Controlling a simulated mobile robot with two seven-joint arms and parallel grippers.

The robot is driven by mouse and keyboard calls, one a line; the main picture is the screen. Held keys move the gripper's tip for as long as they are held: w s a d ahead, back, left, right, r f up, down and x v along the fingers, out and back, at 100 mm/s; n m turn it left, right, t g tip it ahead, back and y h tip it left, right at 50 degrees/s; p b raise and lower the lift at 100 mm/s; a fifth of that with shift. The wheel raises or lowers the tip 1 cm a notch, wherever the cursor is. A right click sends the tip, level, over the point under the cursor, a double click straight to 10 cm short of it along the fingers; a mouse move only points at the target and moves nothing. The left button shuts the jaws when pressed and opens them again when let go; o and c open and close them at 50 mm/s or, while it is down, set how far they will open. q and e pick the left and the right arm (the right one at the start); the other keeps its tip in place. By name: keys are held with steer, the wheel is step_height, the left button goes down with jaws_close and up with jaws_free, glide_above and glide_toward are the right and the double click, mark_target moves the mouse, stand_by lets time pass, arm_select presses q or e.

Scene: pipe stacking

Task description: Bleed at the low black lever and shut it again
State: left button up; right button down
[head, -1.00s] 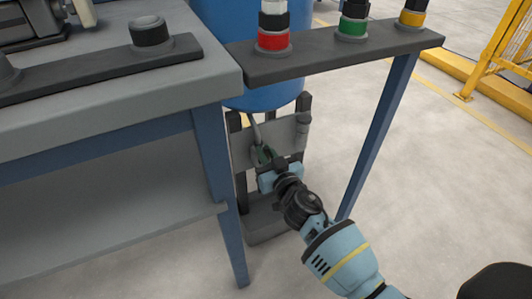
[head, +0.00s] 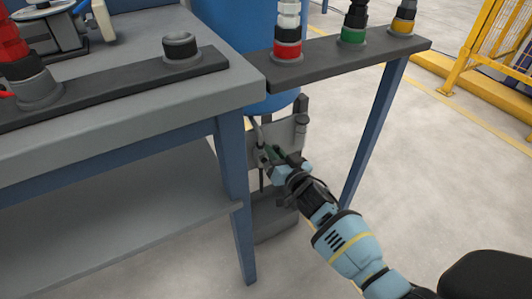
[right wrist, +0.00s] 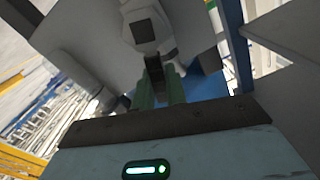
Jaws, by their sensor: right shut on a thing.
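The low black lever (right wrist: 153,72) shows in the right wrist view. It runs down from a pale valve body (right wrist: 143,25) with a dark square centre. My right gripper (right wrist: 160,92) has its green fingers on both sides of the lever and is shut on it. In the head view my right gripper (head: 268,156) reaches in low below the blue tank (head: 272,103), in front of a grey plate (head: 279,138). The lever is too small and covered to make out there. My left gripper is in neither view.
A workbench (head: 130,130) with a blue leg (head: 235,190) stands close left of my right gripper. A dark shelf (head: 350,52) carrying banded ring stacks is above it, on a slanting blue post (head: 375,135). Open floor lies to the right, before a yellow fence (head: 485,45).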

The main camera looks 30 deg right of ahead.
steer(key=d+f+m+b, duration=0.1)
steer(key=d+f+m, duration=0.2)
steer(key=m, duration=1.1)
steer(key=shift+d+f, duration=0.4)
steer(key=shift+f, duration=0.8)
steer(key=shift+b, duration=0.3)
steer(key=c, duration=1.4)
jaws_free()
steer(key=shift+c, duration=0.2)
steer(key=s+p, duration=0.3)
steer(key=s, duration=0.4)
steer(key=shift+s, duration=0.4)
